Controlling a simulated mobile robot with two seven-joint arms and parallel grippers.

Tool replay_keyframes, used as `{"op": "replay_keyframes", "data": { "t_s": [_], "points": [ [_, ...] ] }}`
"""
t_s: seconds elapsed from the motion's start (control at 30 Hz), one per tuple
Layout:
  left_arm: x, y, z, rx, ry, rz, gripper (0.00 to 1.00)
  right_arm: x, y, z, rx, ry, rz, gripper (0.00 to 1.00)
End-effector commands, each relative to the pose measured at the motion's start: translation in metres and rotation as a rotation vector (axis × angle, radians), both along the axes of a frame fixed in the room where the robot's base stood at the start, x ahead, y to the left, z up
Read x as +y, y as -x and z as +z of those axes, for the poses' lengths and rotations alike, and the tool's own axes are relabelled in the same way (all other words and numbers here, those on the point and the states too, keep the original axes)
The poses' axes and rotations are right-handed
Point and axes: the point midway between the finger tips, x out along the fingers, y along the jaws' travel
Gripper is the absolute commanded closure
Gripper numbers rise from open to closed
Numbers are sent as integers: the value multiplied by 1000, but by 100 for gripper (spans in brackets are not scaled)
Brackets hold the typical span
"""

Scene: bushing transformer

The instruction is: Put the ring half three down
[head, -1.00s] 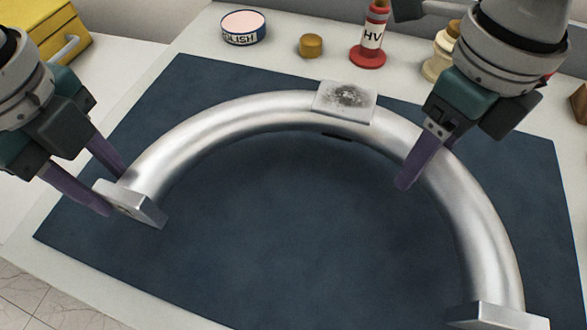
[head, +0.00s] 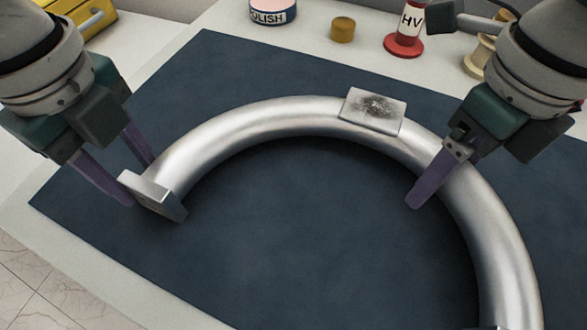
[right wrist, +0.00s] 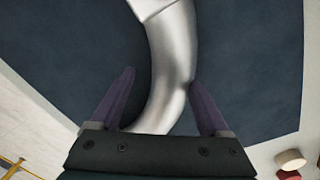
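The ring half (head: 272,120) is a thick silver half-ring tube with flat end flanges and a smudged square plate (head: 374,108) on top. It lies flat over the dark blue mat (head: 290,230), apparently on it. My left gripper (head: 142,180) has its fingers spread at the tube's left end, close behind the flange; contact there is unclear. My right gripper (head: 420,195) has its fingers either side of the right part of the tube; its far finger is hidden in the head view. In the right wrist view the tube (right wrist: 172,60) passes between spread fingers, with a gap at the left finger.
At the back stand a polish tin (head: 272,12), a small brass-coloured cylinder (head: 343,29), a red HV bottle (head: 405,45) and a cream spool-like object (head: 478,55). A yellow box (head: 88,12) is at the back left. The mat inside the arc is clear.

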Motion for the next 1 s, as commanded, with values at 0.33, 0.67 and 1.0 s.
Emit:
{"op": "replay_keyframes", "data": {
  "t_s": [0.33,0.67,1.0],
  "points": [
    [-2,0,2,0,4,1,33,0,0,1,2,1,-1,8],
    [0,-1,30,-5,3,0,33,-2,0,1,2,6,-3,8],
    [-1,-1,102,-5,4,-2,33,-3,0,1,3,7,-4,8]
  ]
}}
